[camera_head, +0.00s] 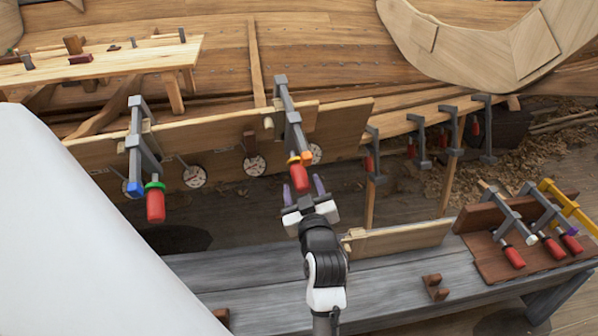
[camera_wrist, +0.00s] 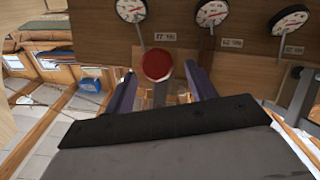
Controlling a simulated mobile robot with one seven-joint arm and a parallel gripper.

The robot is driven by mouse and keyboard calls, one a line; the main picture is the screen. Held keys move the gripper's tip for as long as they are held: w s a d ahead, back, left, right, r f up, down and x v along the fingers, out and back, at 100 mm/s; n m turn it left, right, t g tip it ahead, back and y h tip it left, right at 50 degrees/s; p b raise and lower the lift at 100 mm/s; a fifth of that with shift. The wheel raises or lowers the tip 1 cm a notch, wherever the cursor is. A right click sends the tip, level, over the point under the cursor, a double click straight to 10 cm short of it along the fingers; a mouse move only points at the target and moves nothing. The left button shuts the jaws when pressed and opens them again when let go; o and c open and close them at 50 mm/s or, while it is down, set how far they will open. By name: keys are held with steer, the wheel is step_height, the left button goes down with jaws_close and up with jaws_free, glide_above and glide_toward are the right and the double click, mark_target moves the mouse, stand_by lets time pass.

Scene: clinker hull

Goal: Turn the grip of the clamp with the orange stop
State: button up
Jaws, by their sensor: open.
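The clamp (camera_head: 289,115) with the orange stop (camera_head: 307,158) hangs on the plank edge in the middle of the head view. Its red grip (camera_head: 299,178) points down toward my gripper (camera_head: 303,188). My gripper is open, with its two purple fingers near the grip's lower end. In the wrist view the red grip (camera_wrist: 157,65) shows end-on, between the fingertips in the picture. It lies nearer the left finger (camera_wrist: 122,92) than the right finger (camera_wrist: 201,82). I cannot tell whether either finger touches it. The orange stop does not show clearly in the wrist view.
Another clamp (camera_head: 138,140) with a blue stop, green ring and red grip hangs to the left. Round dials (camera_head: 255,165) sit on the plank behind. A grey bench (camera_head: 265,290) runs below, with several clamps on a brown board (camera_head: 490,262) at right.

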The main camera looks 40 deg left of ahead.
mark_target(299, 176)
steer(key=p+x, duration=0.1)
steer(key=x, duration=0.4)
steer(key=c, duration=1)
steer(key=shift+w, duration=0.1)
steer(key=shift+m+g+y, duration=0.3)
steer(key=shift+m+g, duration=0.3)
steer(key=shift+m, duration=0.1)
steer(key=shift+m+g+y+b, duration=0.6)
steer(key=shift+m+g+b, duration=0.15)
steer(key=shift+m, duration=0.25)
